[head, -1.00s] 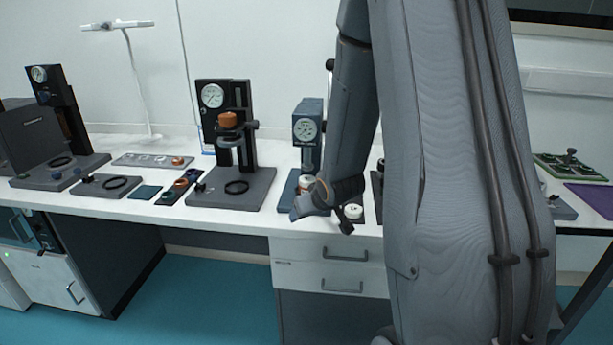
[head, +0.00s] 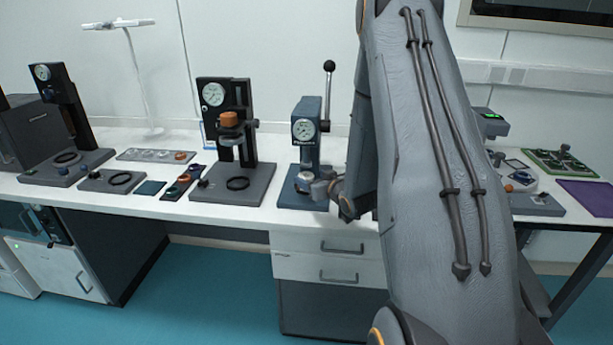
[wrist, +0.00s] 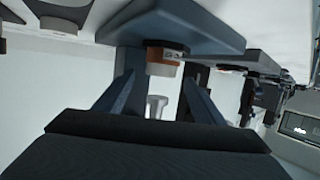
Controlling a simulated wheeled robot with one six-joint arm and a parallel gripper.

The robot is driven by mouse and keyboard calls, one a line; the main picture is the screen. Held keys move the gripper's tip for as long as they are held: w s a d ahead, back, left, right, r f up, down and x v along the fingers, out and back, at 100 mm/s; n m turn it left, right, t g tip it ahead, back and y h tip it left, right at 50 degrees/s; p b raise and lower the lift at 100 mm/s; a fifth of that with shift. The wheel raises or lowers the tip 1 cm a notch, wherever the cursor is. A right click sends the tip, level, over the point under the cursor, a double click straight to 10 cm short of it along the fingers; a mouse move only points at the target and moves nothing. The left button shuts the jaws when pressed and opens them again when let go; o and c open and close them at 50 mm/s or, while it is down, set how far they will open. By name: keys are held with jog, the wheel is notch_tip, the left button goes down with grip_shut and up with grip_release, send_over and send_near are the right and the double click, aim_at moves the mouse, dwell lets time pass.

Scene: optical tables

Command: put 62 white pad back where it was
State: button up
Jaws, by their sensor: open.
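In the head view my gripper (head: 318,187) is low at the front of the blue gauge stand (head: 306,140), by its base. In the wrist view my gripper (wrist: 160,82) is open, with one dark finger on each side. A pale cylindrical piece (wrist: 157,106) shows in the gap between the fingers. An orange-brown and white piece (wrist: 164,60) shows beyond it, under a blue-grey block (wrist: 180,22). I cannot tell whether either is the white pad. In the head view the white pad cannot be made out; my wrist and arm cover part of that spot.
A black gauge stand (head: 213,112) with an orange knob stands to the left. A dark strip with coloured rings (head: 181,183) lies beside it. A green tray (head: 560,163) and purple mat (head: 588,194) are at the right. My arm hides the counter right of the blue stand.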

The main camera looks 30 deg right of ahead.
aim_at(306, 178)
jog(key=shift+p+x, duration=0.35)
jog(key=shift+x, duration=1.05)
jog(key=shift+c, duration=0.4)
jog(key=c, duration=1.2)
jog(key=shift+o, duration=0.2)
jog(key=shift+r, duration=0.1)
